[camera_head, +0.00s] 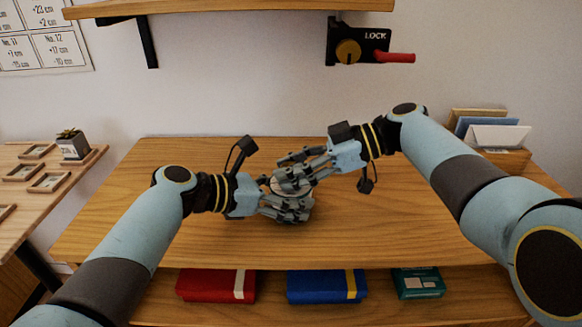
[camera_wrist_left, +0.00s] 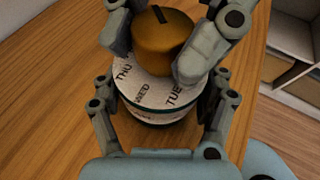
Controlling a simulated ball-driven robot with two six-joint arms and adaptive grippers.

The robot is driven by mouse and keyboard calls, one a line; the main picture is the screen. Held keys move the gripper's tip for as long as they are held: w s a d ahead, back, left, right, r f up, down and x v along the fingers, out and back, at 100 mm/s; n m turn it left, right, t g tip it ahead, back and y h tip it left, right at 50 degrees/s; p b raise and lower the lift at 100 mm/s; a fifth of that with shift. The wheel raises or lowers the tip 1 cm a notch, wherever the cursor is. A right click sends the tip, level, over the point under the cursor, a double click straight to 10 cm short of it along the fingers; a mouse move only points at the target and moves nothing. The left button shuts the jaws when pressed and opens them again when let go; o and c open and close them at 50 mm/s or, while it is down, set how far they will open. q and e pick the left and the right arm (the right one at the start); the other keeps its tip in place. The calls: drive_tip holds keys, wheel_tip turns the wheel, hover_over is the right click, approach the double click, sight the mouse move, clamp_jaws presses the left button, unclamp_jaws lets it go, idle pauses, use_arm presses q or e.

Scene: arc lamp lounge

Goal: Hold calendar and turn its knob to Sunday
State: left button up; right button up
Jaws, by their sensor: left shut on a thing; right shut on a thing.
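The calendar (camera_wrist_left: 155,93) is a round white drum with a dark green band and day names; THU, WED and TUE are readable in the left wrist view. Its knob (camera_wrist_left: 163,35) is orange-brown with a dark mark on top. My left gripper (camera_head: 287,207) is shut around the calendar's body, low over the wooden table (camera_head: 400,225). My right gripper (camera_head: 292,178) is shut on the knob from above; its fingers also show in the left wrist view (camera_wrist_left: 160,40). In the head view the fingers hide most of the calendar. I cannot see SUN.
A red box (camera_head: 210,285), a blue box (camera_head: 315,286) and a green box (camera_head: 418,283) sit on the shelf below the tabletop. A letter holder (camera_head: 500,158) stands at the back right. The tabletop around the grippers is clear. A LOCK panel (camera_head: 360,42) hangs on the wall.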

drive_tip(key=shift+f+m+t, duration=0.1)
drive_tip(key=shift+m+t, duration=0.9)
drive_tip(key=shift+t, duration=0.1)
drive_tip(key=shift+m+t+h, duration=0.5)
drive_tip(key=shift+m+t, duration=0.8)
drive_tip(key=shift+t, duration=0.2)
drive_tip(key=o, duration=0.9)
drive_tip(key=shift+d, duration=0.1)
drive_tip(key=v, duration=1.2)
